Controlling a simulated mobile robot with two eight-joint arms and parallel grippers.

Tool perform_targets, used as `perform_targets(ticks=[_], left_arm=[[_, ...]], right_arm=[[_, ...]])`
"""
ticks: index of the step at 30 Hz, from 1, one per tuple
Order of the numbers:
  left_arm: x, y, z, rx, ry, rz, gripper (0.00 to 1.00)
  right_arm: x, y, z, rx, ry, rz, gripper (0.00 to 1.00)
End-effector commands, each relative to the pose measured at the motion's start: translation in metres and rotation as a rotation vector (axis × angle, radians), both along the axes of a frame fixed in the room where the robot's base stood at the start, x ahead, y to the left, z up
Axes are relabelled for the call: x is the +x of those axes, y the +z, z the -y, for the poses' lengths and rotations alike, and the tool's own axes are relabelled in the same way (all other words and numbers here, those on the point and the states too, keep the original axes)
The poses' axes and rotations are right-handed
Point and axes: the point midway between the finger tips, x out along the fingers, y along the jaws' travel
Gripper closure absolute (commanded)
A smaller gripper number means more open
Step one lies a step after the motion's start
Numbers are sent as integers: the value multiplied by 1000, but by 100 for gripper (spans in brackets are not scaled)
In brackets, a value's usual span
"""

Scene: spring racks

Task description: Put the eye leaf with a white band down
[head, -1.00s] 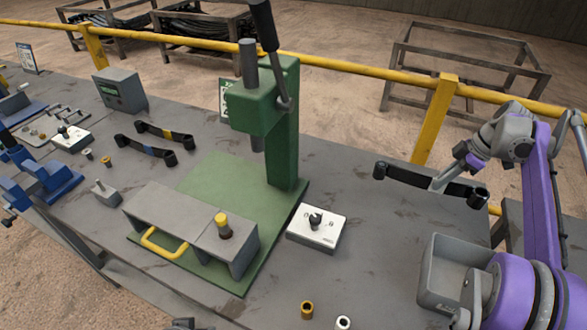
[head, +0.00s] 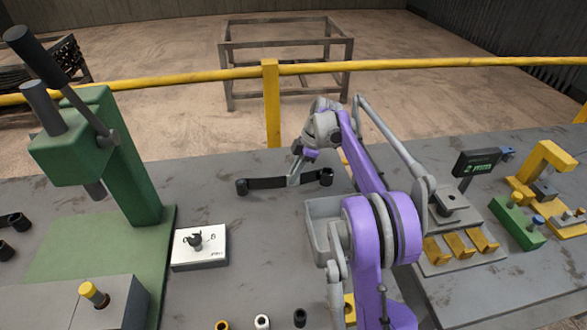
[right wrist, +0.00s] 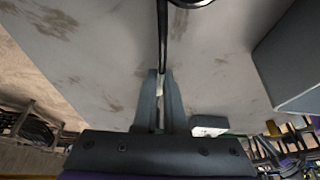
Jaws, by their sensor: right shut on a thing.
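A black leaf with an eye at each end (head: 262,183) is in my right gripper (head: 294,180), toward the back of the grey table, right of the green press. The gripper is shut on the leaf's middle, with the eyes out to left and right. In the right wrist view the leaf (right wrist: 163,40) runs edge-on up from between the fingers (right wrist: 161,74). A pale patch shows between the fingers; I cannot tell if it is the white band. I cannot tell whether the leaf touches the table. My left gripper is out of view.
The green press (head: 125,160) and a white switch box (head: 199,247) stand to the left. A grey bin (head: 318,228) is in front of the leaf, partly behind my arm. Small bushings (head: 262,321) lie at the front. Fixtures (head: 440,250) fill the right; a yellow rail (head: 400,67) runs behind.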

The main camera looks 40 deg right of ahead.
Motion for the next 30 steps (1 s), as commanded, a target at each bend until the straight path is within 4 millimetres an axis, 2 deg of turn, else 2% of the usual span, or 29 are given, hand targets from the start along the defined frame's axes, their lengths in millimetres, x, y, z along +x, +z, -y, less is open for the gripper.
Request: perform_targets(ticks=[4,14,15,19,20,30], left_arm=[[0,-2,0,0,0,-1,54],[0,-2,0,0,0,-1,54],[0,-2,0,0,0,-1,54],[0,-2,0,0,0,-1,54],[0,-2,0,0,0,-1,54],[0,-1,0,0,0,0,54]], right_arm=[[0,-15,-1,1,0,0,100],[0,-17,0,1,-1,0,100],[0,-19,0,0,0,0,88],[0,-18,0,0,0,0,64],[0,-18,0,0,0,0,61],[0,-14,1,0,-1,0,61]])
